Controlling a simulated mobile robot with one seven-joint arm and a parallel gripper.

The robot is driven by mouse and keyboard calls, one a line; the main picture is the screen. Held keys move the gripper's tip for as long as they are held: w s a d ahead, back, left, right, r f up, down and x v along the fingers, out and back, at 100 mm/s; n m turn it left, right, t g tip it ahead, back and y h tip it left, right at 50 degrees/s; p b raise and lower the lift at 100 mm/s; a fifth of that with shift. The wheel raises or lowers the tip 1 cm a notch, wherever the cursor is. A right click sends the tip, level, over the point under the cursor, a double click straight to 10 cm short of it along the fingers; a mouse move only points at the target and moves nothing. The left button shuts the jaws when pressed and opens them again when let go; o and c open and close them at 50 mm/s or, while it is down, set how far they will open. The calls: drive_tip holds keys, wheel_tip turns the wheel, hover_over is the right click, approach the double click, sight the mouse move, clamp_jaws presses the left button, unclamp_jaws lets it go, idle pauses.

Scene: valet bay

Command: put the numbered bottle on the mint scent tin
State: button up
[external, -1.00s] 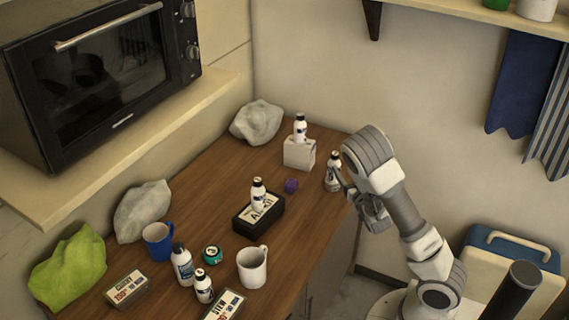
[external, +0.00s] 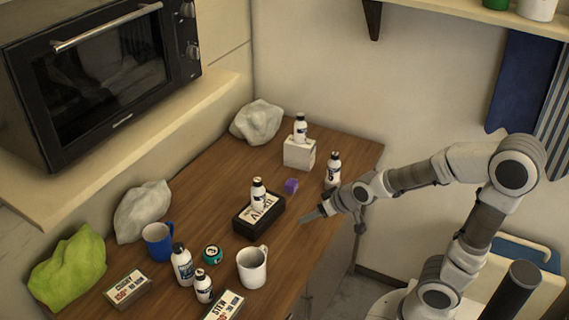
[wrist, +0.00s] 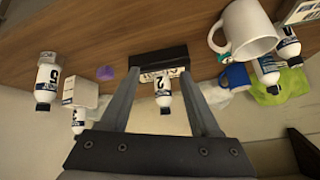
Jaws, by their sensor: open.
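A white bottle with a dark cap and the number 2 (wrist: 163,92) shows between my gripper's fingers in the wrist view. In the external view a small white bottle (external: 258,190) stands upright on a black tin (external: 246,229) with a white label. The tin (wrist: 145,57) also shows in the wrist view; I cannot read its label for certain. Another bottle (external: 333,172) with dark print stands near the right table edge; it also shows in the wrist view (wrist: 46,80). My gripper (external: 333,218) is open and empty, right of the black tin; its fingers (wrist: 160,74) are spread.
A bottle stands on a white block (external: 299,155) at the back, near a purple lump (external: 291,186). Toward the front are a white mug (external: 252,270), blue mug (external: 158,244), two bottles (external: 182,266), a teal round item (external: 212,254) and two labelled tins (external: 128,290).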

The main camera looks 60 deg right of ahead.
drive_tip(key=s+a+r+n+g, duration=0.1)
drive_tip(key=s+a+r+n, duration=0.1)
drive_tip(key=s+a+r, duration=0.2)
drive_tip(key=s+a+r+n+g+y, duration=0.1)
drive_tip(key=s+a+r, duration=0.3)
drive_tip(key=s, duration=0.6)
drive_tip(key=shift+r+n, duration=0.15)
drive_tip(key=shift+n, duration=0.75)
drive_tip(key=shift+s, duration=0.1)
